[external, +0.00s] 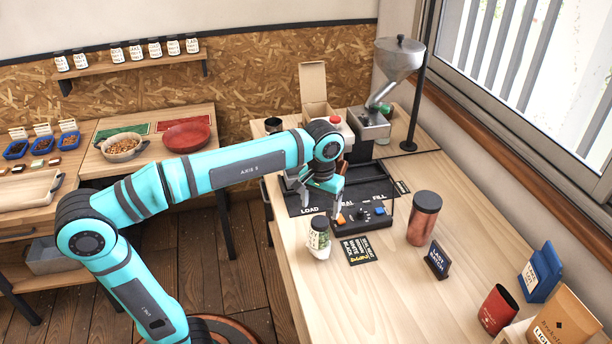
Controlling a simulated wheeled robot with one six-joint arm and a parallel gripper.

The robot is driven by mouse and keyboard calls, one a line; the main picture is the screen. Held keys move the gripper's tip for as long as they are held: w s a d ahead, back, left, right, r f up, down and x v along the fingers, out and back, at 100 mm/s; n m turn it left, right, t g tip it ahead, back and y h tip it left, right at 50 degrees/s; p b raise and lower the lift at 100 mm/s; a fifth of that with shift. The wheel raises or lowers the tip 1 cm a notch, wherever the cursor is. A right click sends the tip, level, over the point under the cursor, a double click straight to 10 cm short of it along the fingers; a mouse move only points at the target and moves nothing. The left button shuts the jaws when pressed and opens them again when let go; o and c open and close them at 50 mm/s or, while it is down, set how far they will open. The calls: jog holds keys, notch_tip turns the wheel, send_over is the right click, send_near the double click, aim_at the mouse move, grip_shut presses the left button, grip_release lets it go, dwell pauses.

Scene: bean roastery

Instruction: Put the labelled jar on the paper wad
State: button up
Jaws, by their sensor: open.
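A small glass jar with a dark lid, a white label and green contents (318,240) stands upright on the right-hand wooden table, at the front edge of the black station marked LOAD and FILL. More labelled jars with dark lids (136,50) stand in a row on the wall shelf. My gripper (322,209) is open and points down over the black station, just behind the small jar and apart from it as far as I can tell. Nothing shows between its fingers. I cannot make out a paper wad; the gripper and arm hide part of the station.
A copper-coloured canister (424,218), a small dark sign (437,260) and a black card (360,249) are near the jar. A metal hopper (400,60) stands behind. Bags and a red cup (497,310) sit front right. The table's front middle is clear.

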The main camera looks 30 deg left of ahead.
jog(key=shift+r, duration=1.35)
jog(key=shift+a, duration=0.1)
jog(key=a+t+h, duration=0.2)
jog(key=a+t, duration=0.7)
jog(key=a, duration=0.6)
jog(key=s+a+r+t+y, duration=0.2)
jog(key=s+a+r+t, duration=0.1)
jog(key=s+a+t, duration=0.4)
jog(key=shift+a+t, duration=0.7)
jog(key=shift+a, duration=0.65)
jog(key=shift+s, duration=0.1)
